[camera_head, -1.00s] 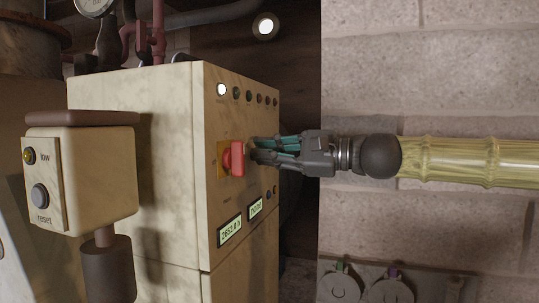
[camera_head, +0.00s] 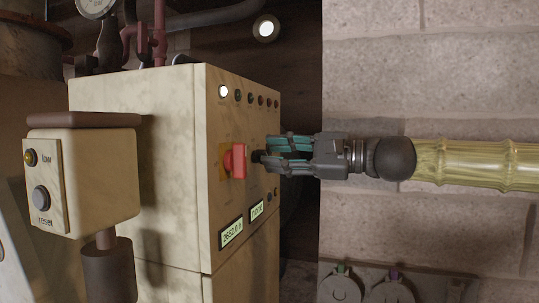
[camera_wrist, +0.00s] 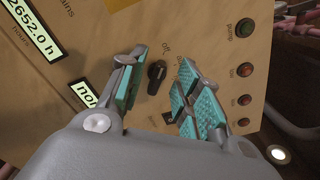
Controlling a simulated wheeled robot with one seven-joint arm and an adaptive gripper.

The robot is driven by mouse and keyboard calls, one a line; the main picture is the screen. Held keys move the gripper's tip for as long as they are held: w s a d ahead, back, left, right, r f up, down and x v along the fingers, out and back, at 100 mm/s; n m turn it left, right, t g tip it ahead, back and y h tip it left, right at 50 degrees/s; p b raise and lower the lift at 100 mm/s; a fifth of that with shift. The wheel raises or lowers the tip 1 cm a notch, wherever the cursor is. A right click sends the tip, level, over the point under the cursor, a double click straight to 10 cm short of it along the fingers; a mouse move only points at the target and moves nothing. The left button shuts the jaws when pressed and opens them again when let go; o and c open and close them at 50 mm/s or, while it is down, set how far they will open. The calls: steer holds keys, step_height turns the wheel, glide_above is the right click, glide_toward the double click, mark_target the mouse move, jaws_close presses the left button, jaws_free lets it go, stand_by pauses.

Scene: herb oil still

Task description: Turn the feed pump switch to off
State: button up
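The cream control cabinet (camera_head: 140,105) carries a small black rotary switch (camera_head: 257,157) on its front panel. In the wrist view the black switch (camera_wrist: 157,77) shows between my fingers, with the word "off" above it. Its raised bar runs roughly up and down in that picture, upper end toward "off". Other lettering by it is too small to read surely. My gripper (camera_head: 266,153) is open in front of the panel. In the wrist view its teal-padded fingertips (camera_wrist: 158,68) lie on both sides of the switch, with gaps and no visible contact.
A red main switch (camera_head: 237,161) on a yellow plate sits left of the black switch. Indicator lamps run above, the leftmost lit white (camera_head: 223,91). Two displays (camera_head: 231,232) sit below. A reset box (camera_head: 95,185) stands left. A brick wall (camera_head: 440,75) lies behind my arm.

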steer(key=v, duration=0.9)
steer(key=shift+d, duration=0.25)
steer(key=shift+s, duration=0.1)
stand_by(0.9)
